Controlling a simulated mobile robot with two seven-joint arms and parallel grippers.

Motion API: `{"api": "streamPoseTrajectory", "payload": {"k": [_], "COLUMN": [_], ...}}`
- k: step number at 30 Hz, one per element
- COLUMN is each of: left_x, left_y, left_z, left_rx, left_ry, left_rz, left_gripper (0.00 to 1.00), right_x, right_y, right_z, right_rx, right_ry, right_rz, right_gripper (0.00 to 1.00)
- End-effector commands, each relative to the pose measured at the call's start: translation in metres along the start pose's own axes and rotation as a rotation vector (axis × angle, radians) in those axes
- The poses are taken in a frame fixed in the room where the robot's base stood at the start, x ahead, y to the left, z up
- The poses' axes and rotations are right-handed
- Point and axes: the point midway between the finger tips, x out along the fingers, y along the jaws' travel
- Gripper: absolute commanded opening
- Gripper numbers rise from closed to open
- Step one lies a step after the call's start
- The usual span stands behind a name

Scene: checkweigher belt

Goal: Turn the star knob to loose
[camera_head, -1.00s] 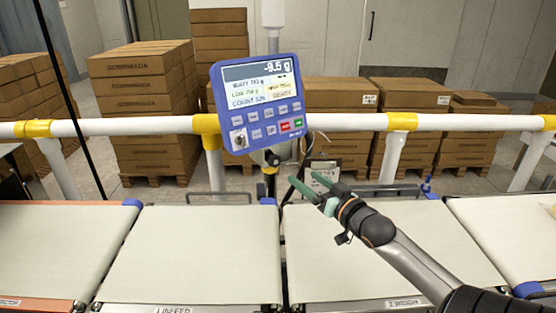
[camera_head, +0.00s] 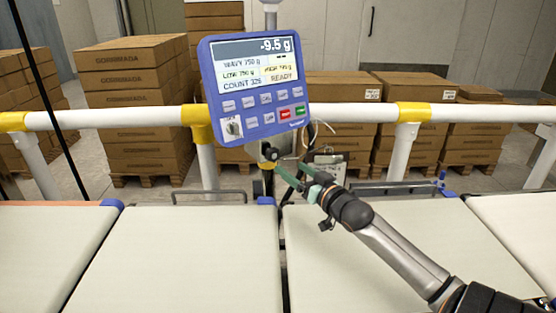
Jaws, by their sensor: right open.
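A small black knob (camera_head: 270,152), which looks like the star knob, sits on the post bracket just below the blue display unit (camera_head: 256,85). Its lobes are too small to make out. My right gripper (camera_head: 289,168) has green fingers, open and empty, pointing up and left. The fingertips are just below and to the right of the knob in the picture and appear apart from it. My left gripper is not in view.
A white rail (camera_head: 360,114) with yellow joints (camera_head: 197,118) runs across behind the belts. Pale conveyor belts (camera_head: 170,255) lie in front. A clipboard-like plate (camera_head: 328,168) and thin cables are close behind my right gripper. Stacked cartons (camera_head: 130,100) stand beyond the rail.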

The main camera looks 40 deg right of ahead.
Motion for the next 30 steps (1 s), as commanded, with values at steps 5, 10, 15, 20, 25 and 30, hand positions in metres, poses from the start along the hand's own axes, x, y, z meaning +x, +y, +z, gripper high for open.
{"api": "streamPoseTrajectory", "payload": {"k": [5,10,15,20,25,30], "left_x": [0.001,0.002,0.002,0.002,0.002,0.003], "left_y": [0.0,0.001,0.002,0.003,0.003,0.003], "left_z": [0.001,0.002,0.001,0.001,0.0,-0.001], "left_rx": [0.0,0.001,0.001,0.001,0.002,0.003], "left_ry": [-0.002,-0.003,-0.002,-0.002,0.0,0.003], "left_rz": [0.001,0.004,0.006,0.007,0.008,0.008], "left_gripper": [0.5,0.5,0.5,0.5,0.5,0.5], "right_x": [0.027,0.05,0.066,0.074,0.077,0.076], "right_y": [0.0,0.0,0.0,0.0,0.0,0.0], "right_z": [-0.001,-0.001,0.0,-0.001,0.0,0.0], "right_rx": [-0.001,-0.001,0.0,-0.001,-0.001,-0.001], "right_ry": [0.002,0.003,0.001,0.001,-0.001,-0.001], "right_rz": [0.0,0.001,0.001,0.0,0.0,0.0], "right_gripper": [0.81,0.81,0.81,0.81,0.81,0.81]}}
